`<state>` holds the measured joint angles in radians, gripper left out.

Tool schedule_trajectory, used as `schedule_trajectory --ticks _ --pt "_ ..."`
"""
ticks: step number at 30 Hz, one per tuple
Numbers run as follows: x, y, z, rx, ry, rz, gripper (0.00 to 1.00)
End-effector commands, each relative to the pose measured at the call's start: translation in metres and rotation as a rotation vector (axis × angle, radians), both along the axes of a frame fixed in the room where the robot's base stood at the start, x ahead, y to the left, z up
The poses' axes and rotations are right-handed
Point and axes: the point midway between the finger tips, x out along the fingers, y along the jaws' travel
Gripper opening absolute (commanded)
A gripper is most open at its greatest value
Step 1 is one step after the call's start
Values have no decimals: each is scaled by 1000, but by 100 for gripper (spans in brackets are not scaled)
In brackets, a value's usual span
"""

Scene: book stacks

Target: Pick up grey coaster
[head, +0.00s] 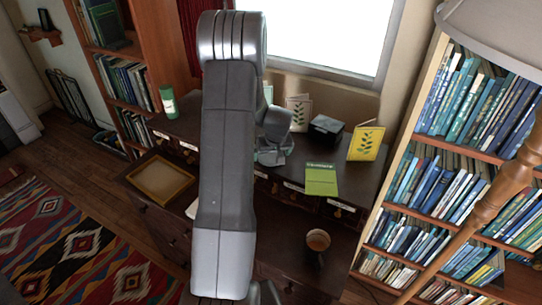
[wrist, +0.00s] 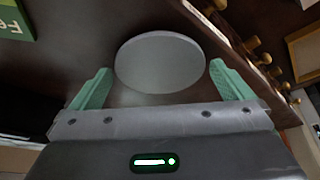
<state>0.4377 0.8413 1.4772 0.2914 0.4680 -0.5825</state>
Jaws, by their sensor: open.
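The grey coaster (wrist: 160,62) is a flat round disc on the dark wooden desk top in the wrist view. My gripper (wrist: 160,72) is open, with its two green fingers on either side of the near part of the coaster. I see no clear contact, and I cannot tell the gap in height. In the head view my gripper (head: 271,154) is partly hidden by my arm, over the desk. I cannot make out the coaster in the head view.
Drawer knobs (wrist: 252,43) line the edge in the wrist view.

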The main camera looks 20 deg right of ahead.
Motion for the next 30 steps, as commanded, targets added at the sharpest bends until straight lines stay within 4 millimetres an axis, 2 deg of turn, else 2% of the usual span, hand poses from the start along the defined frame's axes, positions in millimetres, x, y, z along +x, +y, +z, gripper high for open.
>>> schedule_trajectory --ticks 8,14,15,23,26,30 --pt "1 0 -3 0 0 0 100" --pt "1 0 -3 0 0 0 65" --pt "1 0 -3 0 0 0 63" --pt "1 0 0 0 -1 0 63" --pt "1 0 8 -2 -2 1 63" --pt "2 0 30 -3 -5 1 63"
